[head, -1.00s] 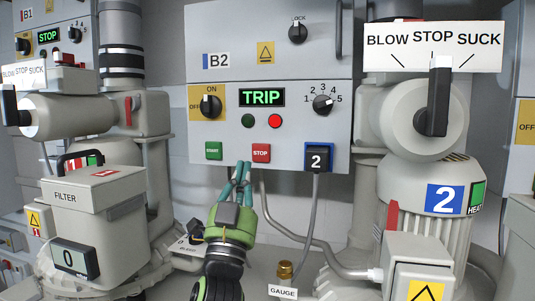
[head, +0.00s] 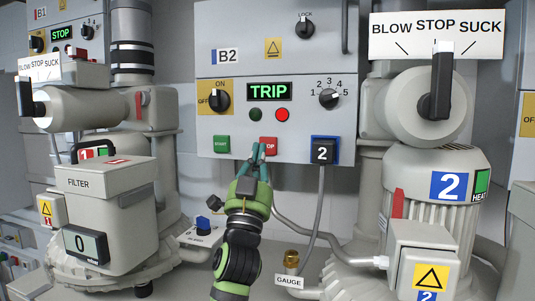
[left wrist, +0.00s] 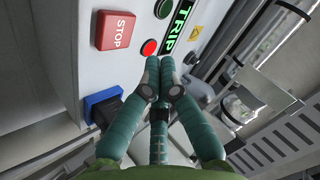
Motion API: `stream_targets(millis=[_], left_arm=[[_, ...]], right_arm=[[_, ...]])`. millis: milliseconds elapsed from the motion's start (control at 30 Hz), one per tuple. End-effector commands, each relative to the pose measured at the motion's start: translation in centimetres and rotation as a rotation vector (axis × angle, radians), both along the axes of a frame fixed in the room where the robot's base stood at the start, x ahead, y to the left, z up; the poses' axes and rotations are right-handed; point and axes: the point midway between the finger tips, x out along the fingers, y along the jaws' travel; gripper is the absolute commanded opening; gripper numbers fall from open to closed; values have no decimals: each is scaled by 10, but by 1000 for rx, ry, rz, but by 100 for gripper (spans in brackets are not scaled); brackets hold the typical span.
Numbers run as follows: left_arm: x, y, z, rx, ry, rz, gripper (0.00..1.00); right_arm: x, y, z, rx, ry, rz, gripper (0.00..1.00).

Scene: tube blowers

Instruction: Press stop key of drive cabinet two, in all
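Drive cabinet two, marked B2 (head: 292,75), shows TRIP in green on its display (head: 269,92). Its red stop key (head: 270,141) sits on the lower front between the green start key (head: 222,145) and the blue-framed 2 plug (head: 322,152). My left gripper (head: 258,150) has its teal fingers together at the key's lower left, covering part of its label. In the left wrist view the stop key (left wrist: 115,30) shows whole, with the shut fingertips (left wrist: 159,64) apart from it in the picture; contact is not visible. My right gripper is out of view.
A red lamp (head: 282,115) is lit beside a dark green one. The filter box (head: 103,185) stands left and blower 2 (head: 440,185) right. A grey cable hangs below the cabinet, near the gauge (head: 291,258).

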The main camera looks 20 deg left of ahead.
Motion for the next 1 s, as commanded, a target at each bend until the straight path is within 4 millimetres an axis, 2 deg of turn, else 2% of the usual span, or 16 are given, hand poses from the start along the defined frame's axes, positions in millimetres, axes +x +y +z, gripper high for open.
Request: stream_targets(millis=[100,333,1000], left_arm=[[15,0,-3,-2,-1,0,0],[32,-1,-1,0,-1,-1,0],[34,-1,0,1,1,-1,0]], right_arm=[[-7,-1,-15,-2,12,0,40],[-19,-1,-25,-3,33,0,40],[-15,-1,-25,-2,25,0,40]])
